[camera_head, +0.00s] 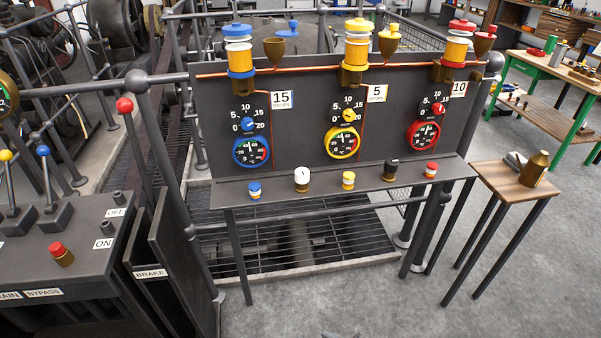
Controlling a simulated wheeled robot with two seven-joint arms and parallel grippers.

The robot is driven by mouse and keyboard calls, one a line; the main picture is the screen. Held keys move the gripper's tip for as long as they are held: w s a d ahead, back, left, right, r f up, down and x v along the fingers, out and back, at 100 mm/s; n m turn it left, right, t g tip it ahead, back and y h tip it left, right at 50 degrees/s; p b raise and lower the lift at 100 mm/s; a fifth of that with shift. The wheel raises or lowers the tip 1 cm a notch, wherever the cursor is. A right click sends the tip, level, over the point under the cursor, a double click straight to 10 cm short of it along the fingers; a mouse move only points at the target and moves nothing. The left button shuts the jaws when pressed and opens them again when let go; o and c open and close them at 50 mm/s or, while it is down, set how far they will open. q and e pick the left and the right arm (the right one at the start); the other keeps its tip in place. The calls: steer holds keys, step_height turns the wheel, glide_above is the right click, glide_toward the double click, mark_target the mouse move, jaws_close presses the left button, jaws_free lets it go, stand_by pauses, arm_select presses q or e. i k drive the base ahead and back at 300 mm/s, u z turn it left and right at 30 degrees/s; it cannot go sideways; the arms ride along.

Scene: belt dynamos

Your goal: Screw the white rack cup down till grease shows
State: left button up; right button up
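The white cup (301,180) stands upright on the dark narrow shelf (325,190) in front of the gauge panel. It has a white cap with a small dark mark and a brass lower part. It stands between a blue-and-white cup (254,190) on its left and a yellow-and-white cup (348,180) on its right. A black-capped cup (391,168) and a red-and-white cup (431,171) stand further right. I see no grease at the white cup. Neither of my grippers is in view.
The upright panel (293,122) behind the shelf carries blue, yellow and red dials with oilers above. A small wooden table (495,181) with a brass can (534,169) stands right. A lever console (40,262) is at left. Open floor lies in front.

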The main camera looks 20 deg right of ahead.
mark_target(302, 174)
steer(key=z, duration=2.1)
steer(key=i, duration=0.55)
steer(key=u, duration=2.7)
